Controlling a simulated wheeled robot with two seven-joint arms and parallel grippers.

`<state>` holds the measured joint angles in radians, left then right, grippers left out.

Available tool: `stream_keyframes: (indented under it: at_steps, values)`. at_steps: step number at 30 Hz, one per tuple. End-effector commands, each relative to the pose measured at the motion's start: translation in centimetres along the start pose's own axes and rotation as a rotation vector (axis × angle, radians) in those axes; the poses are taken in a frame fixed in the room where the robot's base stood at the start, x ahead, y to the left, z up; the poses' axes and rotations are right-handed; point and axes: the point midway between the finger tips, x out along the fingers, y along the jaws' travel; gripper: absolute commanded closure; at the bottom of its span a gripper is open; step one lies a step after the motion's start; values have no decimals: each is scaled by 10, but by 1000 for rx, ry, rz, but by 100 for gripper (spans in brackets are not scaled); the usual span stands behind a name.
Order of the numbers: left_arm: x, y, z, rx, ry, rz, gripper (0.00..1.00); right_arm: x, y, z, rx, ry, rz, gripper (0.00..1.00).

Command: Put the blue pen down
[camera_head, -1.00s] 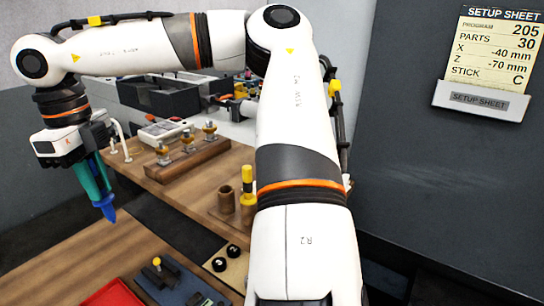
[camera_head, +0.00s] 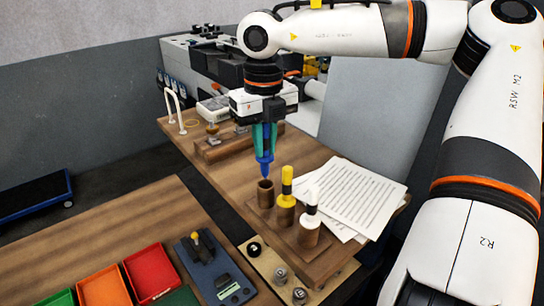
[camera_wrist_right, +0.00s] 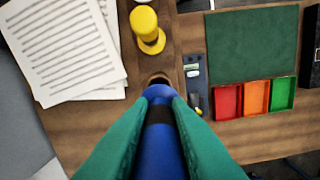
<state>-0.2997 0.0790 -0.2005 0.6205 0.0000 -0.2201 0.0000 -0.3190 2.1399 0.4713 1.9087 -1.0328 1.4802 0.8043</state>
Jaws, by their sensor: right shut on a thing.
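The blue pen (camera_head: 264,165) hangs tip-down in my right gripper (camera_head: 264,140), whose green fingers are shut on it. The pen also fills the middle of the right wrist view (camera_wrist_right: 160,125), with a black band around it. Below it is a wooden pen stand (camera_head: 285,238) with brown cups. The empty cup (camera_head: 265,192) is almost directly under the pen; the tip looks just above its rim. In the wrist view the cup's dark opening (camera_wrist_right: 159,79) shows just beyond the pen's end. My left gripper is in neither current view.
A yellow pen (camera_head: 287,185) and a white pen (camera_head: 311,208) stand in the neighbouring cups. Papers (camera_head: 358,197) lie right of the stand. Red (camera_head: 150,272) and orange (camera_head: 104,288) trays sit on the nearer table. A wooden rack (camera_head: 222,148) is behind.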

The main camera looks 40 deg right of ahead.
Motion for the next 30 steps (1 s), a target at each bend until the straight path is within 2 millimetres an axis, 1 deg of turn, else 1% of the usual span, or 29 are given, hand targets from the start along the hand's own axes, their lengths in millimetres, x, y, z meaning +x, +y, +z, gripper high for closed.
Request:
stream_keyframes:
  at_steps: [1,7,13,16,22,30]
  values:
    - [-6,2,0,1,1,2,40,6,0,1,-2,-4,-2,100]
    - [-13,3,0,1,1,4,40,26,0,0,-1,-3,0,100]
    - [-24,3,1,1,2,4,40,53,0,1,-1,-3,-1,100]
    - [-24,3,1,1,2,3,40,57,0,0,-1,0,-1,100]
    - [-23,2,1,0,1,2,40,58,0,0,0,2,0,100]
    - [-13,0,1,-1,1,0,40,64,0,0,-1,2,0,100]
